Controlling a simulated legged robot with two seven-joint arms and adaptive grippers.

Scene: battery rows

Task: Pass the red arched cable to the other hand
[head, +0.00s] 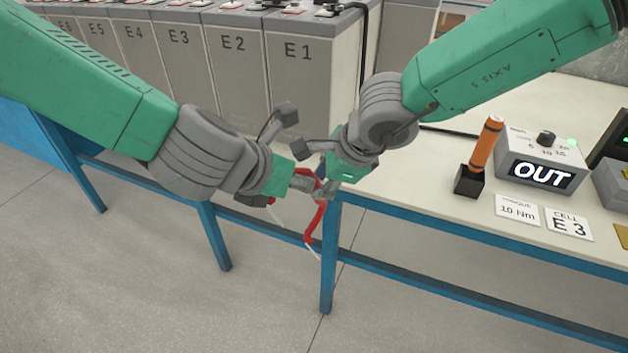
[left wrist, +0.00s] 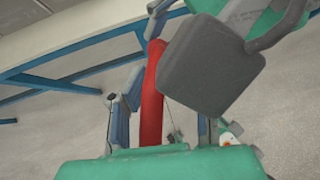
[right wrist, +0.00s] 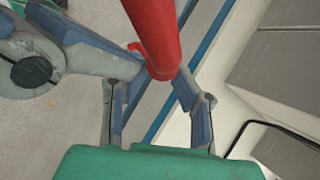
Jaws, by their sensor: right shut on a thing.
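The red arched cable (head: 314,224) hangs between my two grippers, off the front corner of the bench in the head view. My right gripper (head: 322,184) is shut on it; in the right wrist view the cable (right wrist: 150,30) runs up from between the fingertips. My left gripper (head: 303,184) comes in from the left, close to the right gripper. In the left wrist view its fingers stand apart, with the cable (left wrist: 153,90) between or just beyond them; contact cannot be told. The grippers hide the cable's upper part in the head view.
Grey battery cells, including E1 (head: 299,85), stand in a row behind the arms. On the bench (head: 405,185) at right are an orange-handled tool (head: 486,145), an OUT display box (head: 541,160) and cards. The blue bench leg (head: 328,265) is near the cable.

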